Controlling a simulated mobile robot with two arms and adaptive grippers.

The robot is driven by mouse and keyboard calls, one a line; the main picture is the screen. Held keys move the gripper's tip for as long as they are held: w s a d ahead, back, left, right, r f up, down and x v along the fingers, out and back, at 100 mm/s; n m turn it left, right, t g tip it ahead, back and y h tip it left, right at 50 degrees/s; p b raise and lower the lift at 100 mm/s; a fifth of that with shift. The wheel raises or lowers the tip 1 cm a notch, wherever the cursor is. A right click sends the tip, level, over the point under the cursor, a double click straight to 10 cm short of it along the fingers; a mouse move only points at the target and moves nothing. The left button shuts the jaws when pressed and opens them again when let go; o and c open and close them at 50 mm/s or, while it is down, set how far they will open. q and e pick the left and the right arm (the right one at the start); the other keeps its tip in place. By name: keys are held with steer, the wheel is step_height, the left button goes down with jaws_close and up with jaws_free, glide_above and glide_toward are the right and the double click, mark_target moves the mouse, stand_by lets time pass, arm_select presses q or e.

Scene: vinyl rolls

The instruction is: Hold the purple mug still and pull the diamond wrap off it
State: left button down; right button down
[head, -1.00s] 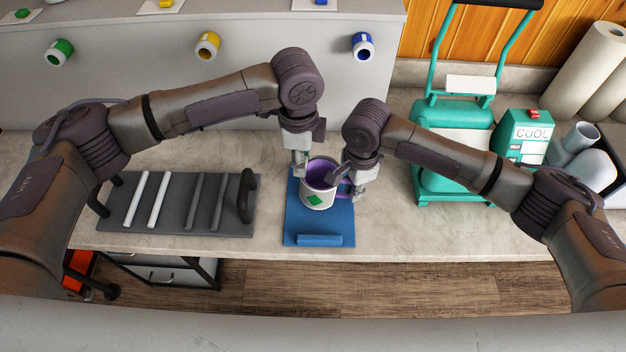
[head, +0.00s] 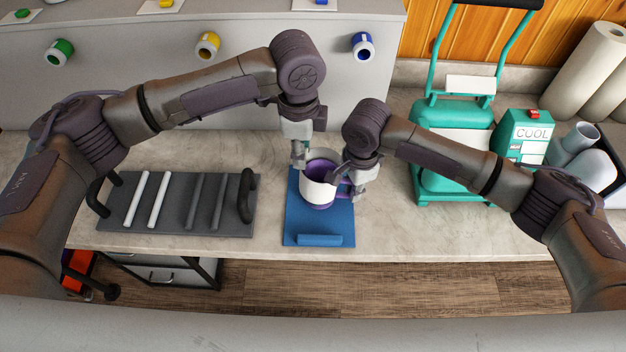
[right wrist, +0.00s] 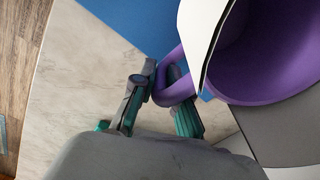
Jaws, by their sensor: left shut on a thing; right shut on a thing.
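The purple mug (head: 319,206) stands upright on a blue mat (head: 295,220), its purple inside and lower edge showing. My right gripper (head: 357,186) is shut on its handle; the right wrist view shows the fingers (right wrist: 160,72) around the purple handle (right wrist: 174,97). A white band (head: 317,190) covers the mug's front. A pale curved sheet, seemingly the wrap, rises behind the rim (head: 318,156). My left gripper (head: 299,160) is shut at its left edge. In the right wrist view a white sheet (right wrist: 196,22) lies along the mug's side. The green diamond is not visible.
A dark rack (head: 120,215) with white and grey bars stands left of the mat. A teal press (head: 450,185) and a COOL box (head: 525,140) stand to the right. A blue bar (head: 319,240) lies at the mat's front. Counter between mat and press is fairly clear.

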arm_select(q)
steer(key=shift+w+d+r, duration=0.1)
steer(key=shift+r, duration=0.95)
steer(key=shift+w+d+r, duration=0.1)
steer(key=shift+r, duration=0.9)
steer(key=shift+s+r, duration=0.2)
steer(key=shift+r, duration=0.8)
steer(key=shift+s+a+r, duration=0.1)
steer(key=shift+s+r, duration=0.05)
steer(key=shift+r, duration=0.3)
steer(key=shift+r, duration=0.7)
steer(key=c, duration=1.8)
jaws_free()
steer(key=o, duration=0.4)
